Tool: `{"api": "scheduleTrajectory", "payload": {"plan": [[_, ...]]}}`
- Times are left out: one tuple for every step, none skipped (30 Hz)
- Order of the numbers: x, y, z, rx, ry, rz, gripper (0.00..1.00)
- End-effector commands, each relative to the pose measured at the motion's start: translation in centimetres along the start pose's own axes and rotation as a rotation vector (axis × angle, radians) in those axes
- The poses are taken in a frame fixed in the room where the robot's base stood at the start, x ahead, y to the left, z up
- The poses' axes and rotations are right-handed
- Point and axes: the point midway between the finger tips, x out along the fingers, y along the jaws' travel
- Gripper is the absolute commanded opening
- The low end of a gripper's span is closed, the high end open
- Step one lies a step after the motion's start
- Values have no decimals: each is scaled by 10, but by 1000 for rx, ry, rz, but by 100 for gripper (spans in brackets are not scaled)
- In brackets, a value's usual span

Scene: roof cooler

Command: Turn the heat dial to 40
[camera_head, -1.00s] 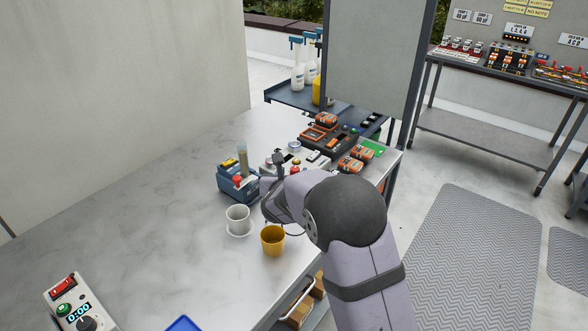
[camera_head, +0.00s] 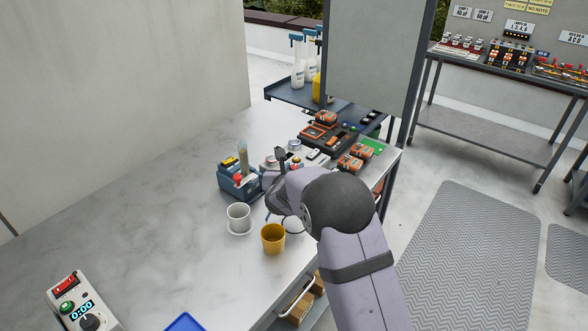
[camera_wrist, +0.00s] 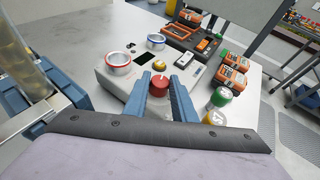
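A pale control box (camera_wrist: 112,82) stands on the bench in the wrist view. Which one is the heat dial I cannot tell; no scale number is readable. My gripper (camera_wrist: 162,80) is open, its two blue fingers on either side of the red knob; contact is unclear. In the head view my arm hides much of the box, and my fingertips are hidden.
Left of my gripper is a blue holder (camera_head: 240,184). A white cup (camera_head: 238,216) and yellow cup (camera_head: 272,237) stand nearer. Orange-and-black packs (camera_wrist: 233,75) and green and yellow cylinders (camera_wrist: 221,98) lie right of the box. The bench's left part is mostly clear.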

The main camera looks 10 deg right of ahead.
Motion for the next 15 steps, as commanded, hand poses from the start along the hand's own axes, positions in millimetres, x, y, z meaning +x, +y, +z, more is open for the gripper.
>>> {"api": "scheduleTrajectory", "payload": {"plan": [[0, 0, 0, 0, 0, -2, 2], [0, 0, 1, 2, 0, -5, 2], [0, 1, 2, 5, -1, -11, 2], [0, 1, 3, 8, -1, -18, 2], [0, 2, 4, 12, -2, -27, 2], [0, 2, 5, 20, -2, -42, 2], [-1, 3, 5, 24, -1, -54, 2], [-1, 3, 6, 30, -2, -69, 2], [-1, 4, 6, 39, 0, -91, 2], [-1, 4, 7, 46, 0, -108, 2], [-1, 4, 6, 52, 1, -124, 2], [-1, 4, 7, 62, 0, -147, 2], [0, 4, 6, 68, 1, -163, 2], [0, 5, 6, 74, 0, -178, 2], [0, 5, 6, 81, 2, -196, 2]]}}
